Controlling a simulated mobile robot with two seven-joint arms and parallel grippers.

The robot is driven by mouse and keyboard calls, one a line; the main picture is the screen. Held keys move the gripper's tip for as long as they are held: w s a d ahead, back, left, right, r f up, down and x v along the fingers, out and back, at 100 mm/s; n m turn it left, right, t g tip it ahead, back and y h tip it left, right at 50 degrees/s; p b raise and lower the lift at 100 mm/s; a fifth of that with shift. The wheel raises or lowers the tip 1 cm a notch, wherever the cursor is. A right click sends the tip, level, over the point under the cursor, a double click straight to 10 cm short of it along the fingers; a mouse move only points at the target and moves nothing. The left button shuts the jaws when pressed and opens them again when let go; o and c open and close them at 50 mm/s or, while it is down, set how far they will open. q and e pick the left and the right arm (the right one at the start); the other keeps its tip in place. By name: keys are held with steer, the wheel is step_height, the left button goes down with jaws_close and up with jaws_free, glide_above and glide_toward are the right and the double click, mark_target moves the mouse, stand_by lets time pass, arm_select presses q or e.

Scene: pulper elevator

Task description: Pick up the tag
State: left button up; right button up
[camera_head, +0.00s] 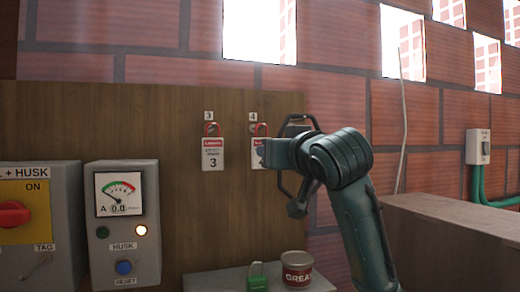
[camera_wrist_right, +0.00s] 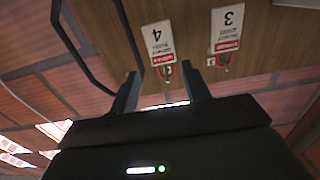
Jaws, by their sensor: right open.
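Two white tags with red headings hang side by side on a brown wooden board (camera_head: 150,120), each below a red loop. In the head view the tag numbered 3 (camera_head: 212,155) is in full view. The tag numbered 4 (camera_head: 258,155) is partly hidden behind my right gripper (camera_head: 272,152). The right wrist view is upside down and shows tag 4 (camera_wrist_right: 157,44) and tag 3 (camera_wrist_right: 227,30). My right gripper's two fingers (camera_wrist_right: 160,80) are apart, with nothing between them, pointing at the board near tag 4. My left gripper is not in view.
A grey meter box (camera_head: 123,225) and a box with a red knob (camera_head: 12,214) stand at the left. A green padlock (camera_head: 257,277) and a red tin (camera_head: 297,270) sit on a grey ledge (camera_head: 215,282) below. A brick wall (camera_head: 150,40) rises behind.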

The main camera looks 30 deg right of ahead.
arm_select(q)
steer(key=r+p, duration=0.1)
steer(key=p, duration=0.1)
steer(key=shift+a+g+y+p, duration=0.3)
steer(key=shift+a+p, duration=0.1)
arm_select(e)
steer(key=x, duration=0.9)
steer(key=shift+a, duration=0.2)
steer(key=shift+f, duration=0.15)
steer(key=shift+c, duration=0.4)
steer(key=c, duration=0.5)
steer(key=shift+c, duration=0.2)
